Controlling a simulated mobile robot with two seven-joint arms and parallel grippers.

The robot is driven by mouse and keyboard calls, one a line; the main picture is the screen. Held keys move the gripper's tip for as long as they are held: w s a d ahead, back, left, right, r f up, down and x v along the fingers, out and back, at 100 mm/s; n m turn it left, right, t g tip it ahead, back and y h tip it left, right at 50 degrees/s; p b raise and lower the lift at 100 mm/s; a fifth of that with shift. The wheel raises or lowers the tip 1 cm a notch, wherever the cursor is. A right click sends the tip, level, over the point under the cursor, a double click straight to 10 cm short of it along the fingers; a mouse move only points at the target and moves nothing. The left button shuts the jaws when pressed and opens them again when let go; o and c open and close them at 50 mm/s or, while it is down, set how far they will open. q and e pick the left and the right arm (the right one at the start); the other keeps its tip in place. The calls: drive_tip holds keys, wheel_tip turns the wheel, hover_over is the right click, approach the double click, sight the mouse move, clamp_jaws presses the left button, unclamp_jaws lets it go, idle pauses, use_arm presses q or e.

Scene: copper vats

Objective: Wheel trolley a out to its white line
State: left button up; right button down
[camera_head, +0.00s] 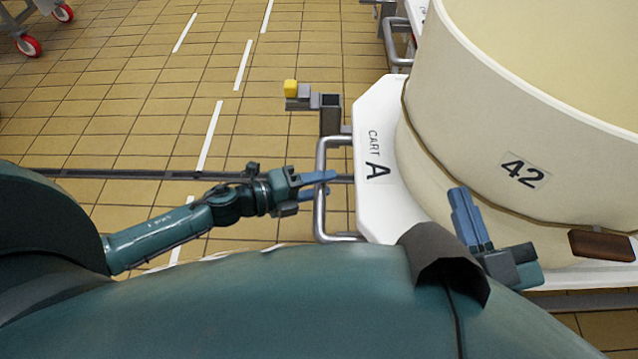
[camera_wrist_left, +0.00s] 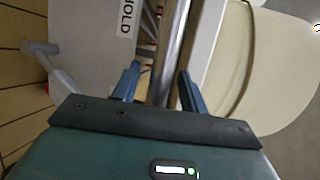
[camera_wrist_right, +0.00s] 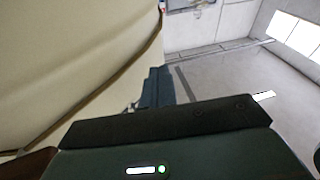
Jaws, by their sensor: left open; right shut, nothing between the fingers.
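Trolley a (camera_head: 376,210) is a white cart marked "CART A", carrying a large cream vat (camera_head: 470,165) labelled 42. A grey tubular handle (camera_head: 320,215) sticks out from its left end. My left gripper (camera_head: 325,184) is at this handle with its fingers open. In the left wrist view the handle bar (camera_wrist_left: 168,60) runs up between the two blue fingertips (camera_wrist_left: 158,82). My right gripper (camera_head: 463,205) is shut and empty, close in front of the vat. Its blue fingers (camera_wrist_right: 157,86) lie together beside the vat wall in the right wrist view. White dashes (camera_head: 209,136) mark the floor left of the trolley.
A yellow-topped block (camera_head: 291,88) juts out on a grey bracket at the trolley's far left corner. Another cart's handle (camera_head: 393,45) shows behind. Red-wheeled equipment (camera_head: 29,45) stands at the far left. A dark floor strip (camera_head: 130,173) crosses the tiles. The tiled floor between is clear.

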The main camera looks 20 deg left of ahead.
use_arm(q)
clamp_jaws()
idle(0.4)
